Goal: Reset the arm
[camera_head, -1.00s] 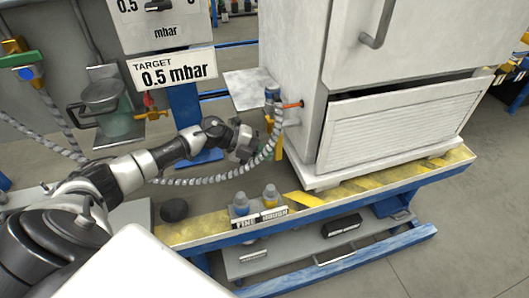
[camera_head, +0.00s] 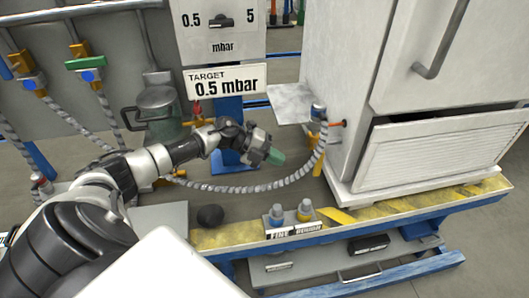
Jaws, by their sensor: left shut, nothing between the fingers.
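My left arm comes in from the lower left. Its gripper (camera_head: 272,156) is shut and empty, and points right in front of the gap beside the white cabinet. The gripper hangs above and behind the ribbed grey hose (camera_head: 235,188), seemingly apart from it, though the exact distance is hard to tell. The hose runs up to a blue and brass fitting (camera_head: 317,120) on the cabinet's left side. My right gripper is not in view.
The white cabinet (camera_head: 345,60) stands on a yellow-edged bench (camera_head: 385,206). Two knobs (camera_head: 290,214), labelled FINE and ROUGH, sit at the bench front. A sign reading TARGET 0.5 mbar (camera_head: 225,81) stands behind the arm. Valves and hoses (camera_head: 90,75) line the left wall.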

